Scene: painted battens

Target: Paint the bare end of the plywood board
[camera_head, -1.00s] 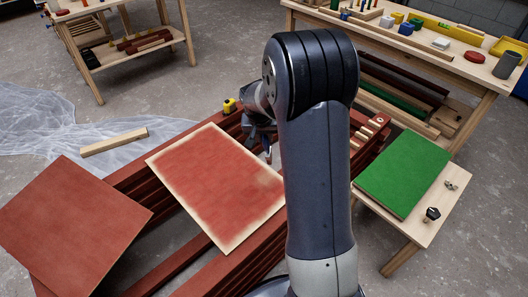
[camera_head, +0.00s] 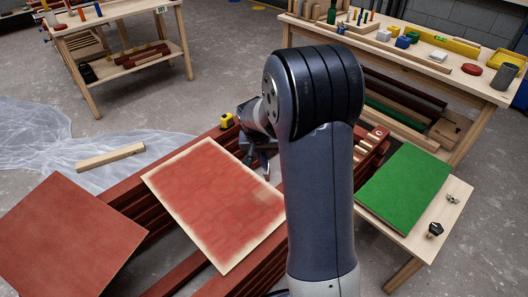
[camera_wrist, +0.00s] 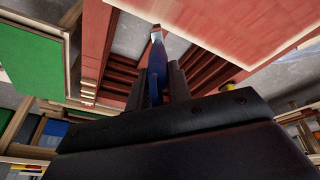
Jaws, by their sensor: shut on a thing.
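The plywood board (camera_head: 205,195) lies on the dark red battens, left of my arm. Its face is mostly painted red, with bare pale wood along its edges and a paler patch towards its right end. In the wrist view the board (camera_wrist: 225,25) fills the upper right, with a pale rim. My gripper (camera_head: 262,158) is just beyond the board's upper right edge, partly hidden by my arm. It is shut on a blue-handled brush (camera_wrist: 156,75), whose tip appears close to the board's rim; contact cannot be told.
A red panel (camera_head: 70,240) lies at the left and a green panel (camera_head: 405,190) on a bench at the right. A yellow tape measure (camera_head: 227,120) sits near my gripper. A loose batten (camera_head: 110,157) lies on plastic sheeting. A workbench (camera_head: 490,85) stands behind.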

